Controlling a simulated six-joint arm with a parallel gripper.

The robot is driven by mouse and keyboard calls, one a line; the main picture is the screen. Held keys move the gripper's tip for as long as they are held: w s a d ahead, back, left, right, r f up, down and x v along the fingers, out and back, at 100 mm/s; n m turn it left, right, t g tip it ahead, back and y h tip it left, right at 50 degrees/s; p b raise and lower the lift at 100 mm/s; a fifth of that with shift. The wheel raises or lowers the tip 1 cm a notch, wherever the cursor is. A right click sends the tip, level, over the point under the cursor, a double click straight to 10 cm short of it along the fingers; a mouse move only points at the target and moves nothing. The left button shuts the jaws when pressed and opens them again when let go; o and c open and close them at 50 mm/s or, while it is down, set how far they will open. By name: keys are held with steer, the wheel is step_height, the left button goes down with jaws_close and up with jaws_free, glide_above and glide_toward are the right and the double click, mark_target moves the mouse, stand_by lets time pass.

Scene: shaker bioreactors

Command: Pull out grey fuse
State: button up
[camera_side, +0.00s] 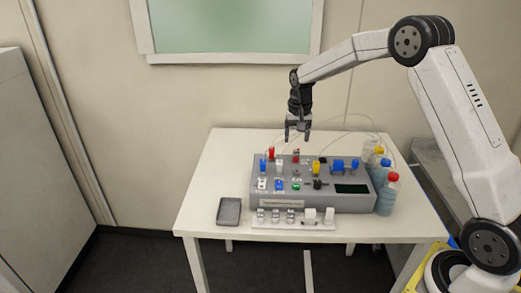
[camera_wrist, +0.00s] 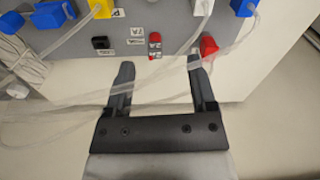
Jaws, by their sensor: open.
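The grey box (camera_side: 325,203) stands on the white table and carries several coloured plugs and knobs. Near its back edge is a small red and grey fuse-like part (camera_side: 296,155); in the wrist view this part (camera_wrist: 155,46) has small labels beside it. I cannot tell for sure which part is the grey fuse. My gripper (camera_side: 298,138) points down above the back of the box, open and empty, apart from the parts below. In the wrist view my gripper (camera_wrist: 158,75) has its fingers spread, with the red and grey part beyond the gap between them.
A red plug (camera_side: 271,154) and a black part (camera_side: 323,160) flank the fuse-like part. Clear tubes (camera_wrist: 130,85) cross near my fingers. Bottles (camera_side: 384,196) stand at the box's right. A grey tray (camera_side: 229,212) lies at front left; a white rack (camera_side: 292,226) stands in front.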

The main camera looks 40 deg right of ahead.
mark_target(296, 150)
steer(key=shift+m, duration=0.7)
steer(key=shift+w+d+f, duration=0.15)
steer(key=shift+w+d, duration=0.45)
steer(key=shift+d, duration=0.2)
steer(key=shift+w+d+f, duration=0.1)
steer(key=shift+w+d, duration=0.5)
steer(key=shift+d, duration=0.2)
steer(key=shift+f, duration=0.15)
steer(key=shift+f, duration=3.8)
jaws_close()
steer(key=shift+r, duration=0.45)
steer(key=shift+r, duration=0.3)
steer(key=shift+d+r, duration=0.1)
steer(key=shift+r, duration=0.35)
